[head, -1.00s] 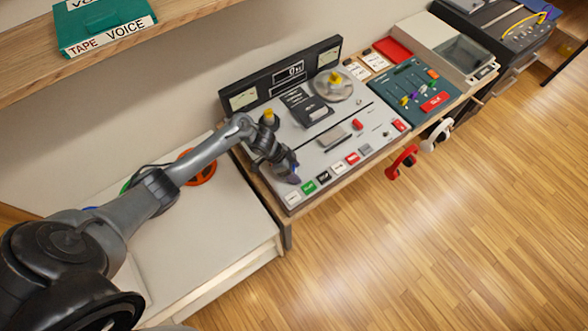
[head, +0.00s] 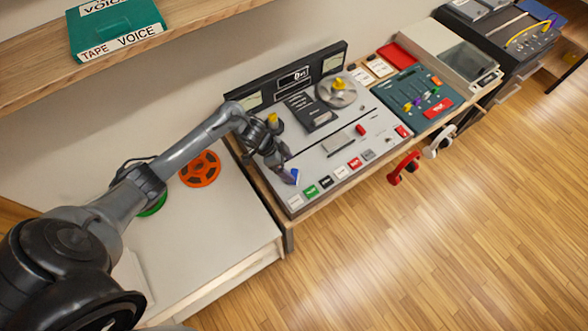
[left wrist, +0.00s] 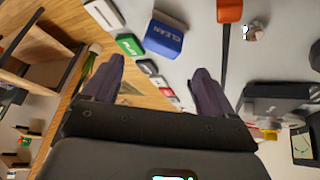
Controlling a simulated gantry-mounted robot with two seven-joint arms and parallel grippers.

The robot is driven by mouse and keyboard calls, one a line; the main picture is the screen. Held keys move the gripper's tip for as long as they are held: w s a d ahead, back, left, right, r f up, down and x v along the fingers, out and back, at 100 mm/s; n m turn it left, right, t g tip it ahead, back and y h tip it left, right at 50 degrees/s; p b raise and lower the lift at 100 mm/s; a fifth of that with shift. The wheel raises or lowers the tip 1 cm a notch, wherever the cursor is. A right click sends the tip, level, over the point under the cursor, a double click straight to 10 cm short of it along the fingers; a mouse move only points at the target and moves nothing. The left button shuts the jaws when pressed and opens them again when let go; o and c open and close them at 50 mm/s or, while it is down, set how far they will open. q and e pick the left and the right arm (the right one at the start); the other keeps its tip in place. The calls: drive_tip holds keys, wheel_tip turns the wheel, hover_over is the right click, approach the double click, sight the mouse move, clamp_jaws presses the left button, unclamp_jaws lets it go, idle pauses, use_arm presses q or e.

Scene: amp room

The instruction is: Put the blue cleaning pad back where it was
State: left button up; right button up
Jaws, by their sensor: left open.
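The blue cleaning pad (left wrist: 165,37), marked CLEAN, rests on the light grey top of the tape machine (head: 318,160), beside its row of labelled buttons. In the head view the pad (head: 295,176) shows as a small blue patch at the machine's front left, partly hidden by my gripper. My left gripper (head: 286,178) is just beside the pad. In the left wrist view its two dark fingers (left wrist: 155,76) are spread wide with nothing between them, and the pad lies beyond the fingertips. My right gripper is not in view.
An orange reel (head: 200,168) lies on the white side table (head: 215,240). A silver reel with a yellow hub (head: 338,90) sits on the machine's far part. Red headphones (head: 403,168) hang at the front edge. A shelf with a green box (head: 115,28) is overhead.

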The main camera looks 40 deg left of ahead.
use_arm(q)
drive_tip(key=v, duration=0.5)
drive_tip(key=s+d+f+t+y, duration=0.1)
drive_tip(key=s+d+t+y, duration=0.15)
drive_tip(key=d, duration=0.95)
drive_tip(key=s+r+n+g+y, duration=0.1)
drive_tip(key=s+r+n, duration=0.2)
drive_tip(key=s, duration=0.5)
drive_tip(key=s+d+r+n+g+y, duration=0.1)
drive_tip(key=s+r+n, duration=0.2)
drive_tip(key=s, duration=0.6)
drive_tip(key=shift+s+d+r+n, duration=0.25)
drive_tip(key=shift+r+n, duration=0.15)
drive_tip(key=shift+r, duration=0.25)
drive_tip(key=shift+r+p, duration=0.1)
drive_tip(key=shift+p, duration=0.3)
wheel_tip(320, 180, up, 18)
drive_tip(key=p, duration=1.8)
